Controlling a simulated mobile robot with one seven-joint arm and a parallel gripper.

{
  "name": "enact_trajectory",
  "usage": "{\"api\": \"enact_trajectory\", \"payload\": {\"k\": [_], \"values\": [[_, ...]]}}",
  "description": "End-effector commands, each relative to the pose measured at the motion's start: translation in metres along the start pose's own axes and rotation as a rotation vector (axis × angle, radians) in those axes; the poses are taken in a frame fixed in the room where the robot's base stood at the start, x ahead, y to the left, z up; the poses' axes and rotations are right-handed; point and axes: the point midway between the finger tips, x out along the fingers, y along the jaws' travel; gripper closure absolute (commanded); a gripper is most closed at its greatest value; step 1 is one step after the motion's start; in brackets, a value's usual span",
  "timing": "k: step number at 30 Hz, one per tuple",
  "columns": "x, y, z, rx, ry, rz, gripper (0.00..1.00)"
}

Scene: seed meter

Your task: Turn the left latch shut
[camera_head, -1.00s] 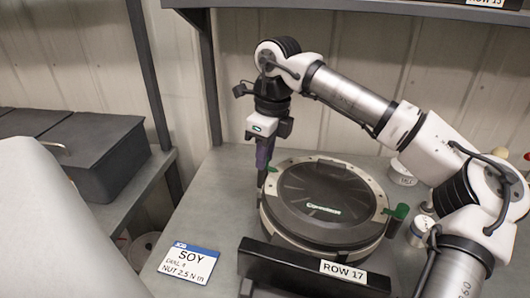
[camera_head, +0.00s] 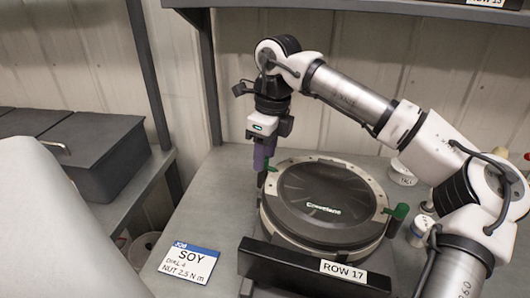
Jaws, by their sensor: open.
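The round seed meter (camera_head: 322,196) with a dark lid and pale rim sits on the grey bench. My gripper (camera_head: 262,168) points down at its left rim. Its purple fingers are at the place of the left latch, which they mostly hide; a small dark green bit of the left latch (camera_head: 266,186) shows just below them. I cannot tell whether they touch it. The gripper is open. The green right latch (camera_head: 399,211) sticks out on the right side of the rim.
A black bar labelled ROW 17 (camera_head: 300,270) stands in front of the meter. A SOY job card (camera_head: 189,263) lies on the bench (camera_head: 215,205) at left. Small white containers (camera_head: 402,173) stand at right. A shelf hangs above.

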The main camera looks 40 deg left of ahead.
Motion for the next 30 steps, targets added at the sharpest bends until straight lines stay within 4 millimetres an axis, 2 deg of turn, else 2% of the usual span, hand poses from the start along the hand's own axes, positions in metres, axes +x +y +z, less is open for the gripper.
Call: {"api": "enact_trajectory", "payload": {"k": [5,15,18,24,30], "values": [[-0.022,0.000,0.001,0.001,-0.002,-0.004,0.57],[-0.099,0.000,0.001,0.002,-0.001,-0.004,0.57],[-0.116,0.000,0.001,0.000,-0.001,-0.002,0.57],[-0.135,0.000,0.001,-0.001,0.000,-0.001,0.57],[-0.137,0.000,0.000,-0.002,-0.001,0.000,0.57]]}}
